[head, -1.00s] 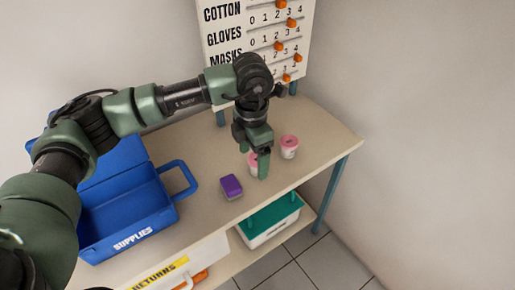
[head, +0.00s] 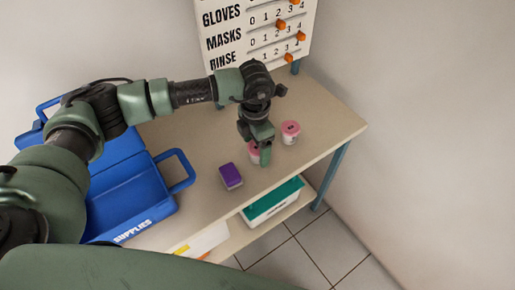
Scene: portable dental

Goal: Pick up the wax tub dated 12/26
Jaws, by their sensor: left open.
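Two small white tubs with pink lids stand on the beige table. One tub (head: 290,132) stands in the clear to the right of my left gripper (head: 262,155). The other tub (head: 253,153) is partly hidden behind the gripper's fingers. My left gripper is open and points down at this partly hidden tub; I cannot tell whether the fingers touch it. The dates on both tubs are too small to read. My right gripper is not in view.
A purple-topped box (head: 231,176) lies left of the gripper, near the table's front edge. An open blue supplies case (head: 135,205) fills the table's left side. A board with orange sliders (head: 255,38) stands at the back. A teal-topped bin (head: 272,203) sits on the lower shelf.

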